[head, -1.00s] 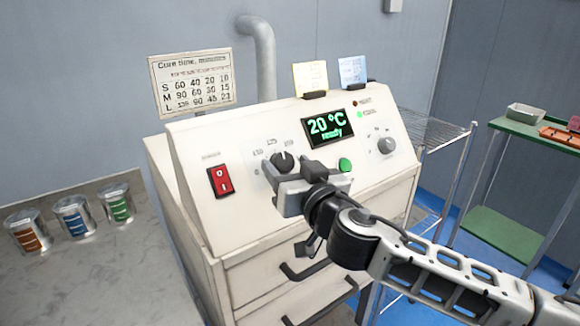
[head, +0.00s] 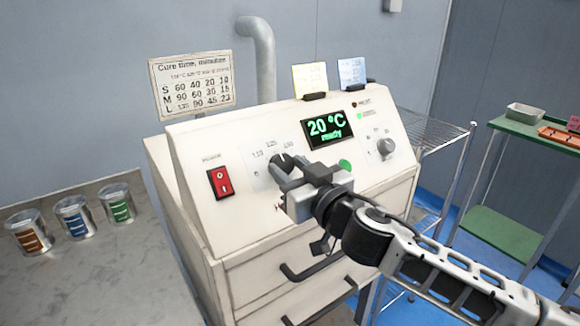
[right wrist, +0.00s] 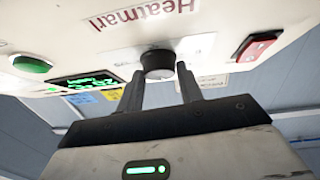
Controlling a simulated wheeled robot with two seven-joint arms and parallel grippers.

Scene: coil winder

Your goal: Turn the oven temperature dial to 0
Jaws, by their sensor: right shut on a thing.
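The oven (head: 240,225) is a cream cabinet with a sloped front panel. Its dark temperature dial (head: 280,160) sits left of centre under printed numbers, partly hidden by my gripper. The small green display (head: 328,128) reads 20 °C, ready. My right gripper (head: 287,168) reaches the dial from the lower right. In the right wrist view, the black dial (right wrist: 158,64) lies between the tips of the two dark fingers (right wrist: 160,80), and the gripper is shut on it. I cannot read the dial's setting. My left gripper is not in view.
A red power switch (head: 220,182) is left of the dial. A green button (head: 345,165) and a grey knob (head: 386,147) are to its right. Drawer handles (head: 305,262) stick out below. Cans (head: 73,217) stand on the left counter; a wire rack (head: 432,130) is at right.

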